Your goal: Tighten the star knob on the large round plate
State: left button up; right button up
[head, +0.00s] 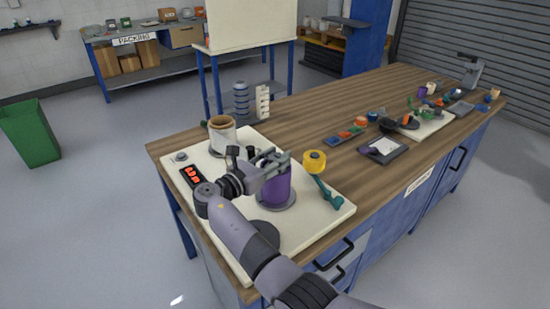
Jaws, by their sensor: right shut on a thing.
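A cream base board (330,212) lies on the near end of the wooden bench. A purple roll (277,186) stands upright on a dark round plate (290,205) near the board's middle. My right gripper (280,161) is at the top of the purple roll, its fingers shut around a small part there. That part looks like the star knob, but the fingers mostly hide it. My right arm covers part of another dark disc (266,230) at the front of the board. My left gripper is not in view.
A white-and-brown roll (222,134) stands behind my gripper. A red-lit panel (193,176) is on the board's left. Trays and small parts (345,134) lie farther along the bench (310,125).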

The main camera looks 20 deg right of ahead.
aim_at(276, 157)
jog(key=o, duration=1.2)
notch_tip(276, 157, up, 10)
jog(key=shift+c, duration=0.2)
